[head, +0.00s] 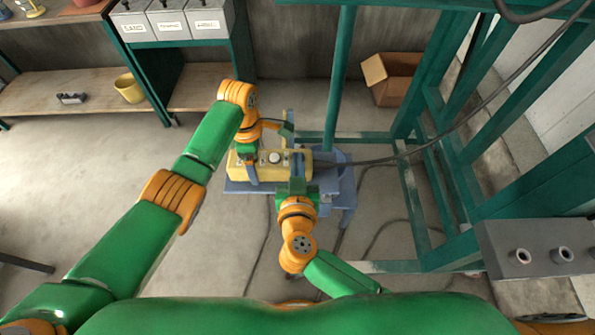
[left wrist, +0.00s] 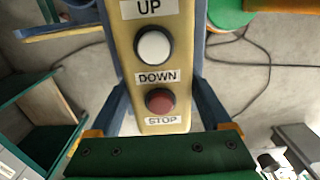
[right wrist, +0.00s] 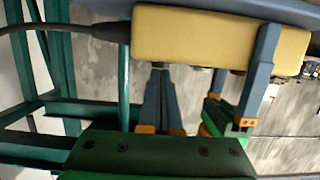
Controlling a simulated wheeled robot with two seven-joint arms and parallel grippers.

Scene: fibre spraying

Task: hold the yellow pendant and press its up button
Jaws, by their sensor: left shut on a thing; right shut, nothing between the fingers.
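The yellow pendant (head: 268,172) lies crosswise in the head view. My left gripper (head: 247,165) is shut around its left end, with one finger on each side in the left wrist view (left wrist: 160,88). That view shows a white button (left wrist: 153,47) above the DOWN label, a red button (left wrist: 160,101) above STOP, and the UP label (left wrist: 149,8). The up button lies outside that view. My right gripper (head: 298,182) is shut and empty at the pendant's right part. In the right wrist view its tips (right wrist: 160,72) are at the pendant's button side; contact cannot be told.
A blue-grey stand (head: 342,185) is around and below the pendant. A dark cable (head: 370,160) runs right from it. Green frame posts (head: 340,80) stand behind and right. A cardboard box (head: 392,78) and shelves (head: 60,85) are further back. Open floor lies left.

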